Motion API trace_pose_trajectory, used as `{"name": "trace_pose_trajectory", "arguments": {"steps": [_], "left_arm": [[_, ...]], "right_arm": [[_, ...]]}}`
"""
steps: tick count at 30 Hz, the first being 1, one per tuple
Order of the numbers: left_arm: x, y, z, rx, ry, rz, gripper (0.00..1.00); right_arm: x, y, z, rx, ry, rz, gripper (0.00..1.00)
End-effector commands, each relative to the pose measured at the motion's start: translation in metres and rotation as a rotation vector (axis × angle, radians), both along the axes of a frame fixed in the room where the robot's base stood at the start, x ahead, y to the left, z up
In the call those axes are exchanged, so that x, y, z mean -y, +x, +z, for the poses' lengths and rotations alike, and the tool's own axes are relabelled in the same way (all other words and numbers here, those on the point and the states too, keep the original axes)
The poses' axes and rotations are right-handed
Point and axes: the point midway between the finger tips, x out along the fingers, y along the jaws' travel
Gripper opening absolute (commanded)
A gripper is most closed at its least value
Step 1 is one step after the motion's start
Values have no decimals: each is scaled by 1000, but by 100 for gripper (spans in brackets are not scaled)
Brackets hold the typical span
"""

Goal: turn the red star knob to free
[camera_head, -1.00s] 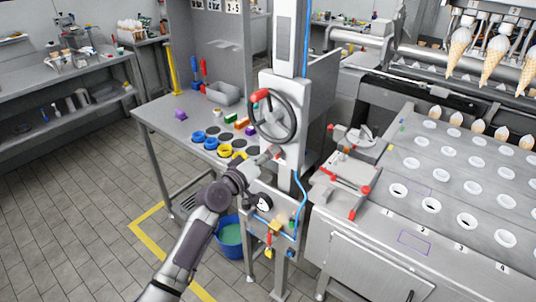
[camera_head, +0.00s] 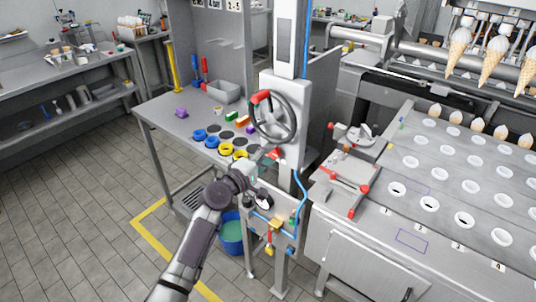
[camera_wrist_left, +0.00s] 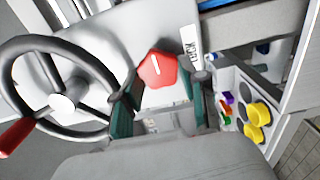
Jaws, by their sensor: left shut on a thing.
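The red star knob (camera_wrist_left: 158,69) sits on the front of the grey machine body, to the right of the handwheel in the left wrist view. It has a white line on its face. In the head view the knob (camera_head: 273,154) shows as a small red patch below the handwheel, partly covered by my gripper. My left gripper (camera_wrist_left: 157,88) has its dark green fingers on either side of the knob and is shut on it. In the head view my left gripper (camera_head: 264,158) reaches the knob from the lower left. My right gripper is in no view.
A black handwheel (camera_head: 273,117) with a red grip stands just above the knob. A white label (camera_wrist_left: 190,44) is beside the knob. A steel table (camera_head: 165,123) with blue and yellow rings lies left. A pressure gauge (camera_head: 265,200) and blue hose (camera_head: 300,205) are below.

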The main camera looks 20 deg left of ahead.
Motion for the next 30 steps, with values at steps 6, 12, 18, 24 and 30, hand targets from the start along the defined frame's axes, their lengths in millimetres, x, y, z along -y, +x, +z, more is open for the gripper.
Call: {"name": "trace_pose_trajectory", "arguments": {"steps": [6, 12, 18, 24, 30], "left_arm": [[-1, 0, 0, -8, -21, 2, 8], [-1, 0, 0, -8, -22, 2, 8], [-1, 0, 0, -8, -21, 1, 56], [0, 0, 0, -7, -20, 1, 67], [-1, -2, -1, -8, -18, 1, 67]], "right_arm": [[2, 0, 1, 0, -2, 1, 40], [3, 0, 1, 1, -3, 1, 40], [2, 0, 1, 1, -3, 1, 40], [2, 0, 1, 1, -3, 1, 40], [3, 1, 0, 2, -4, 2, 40]]}}
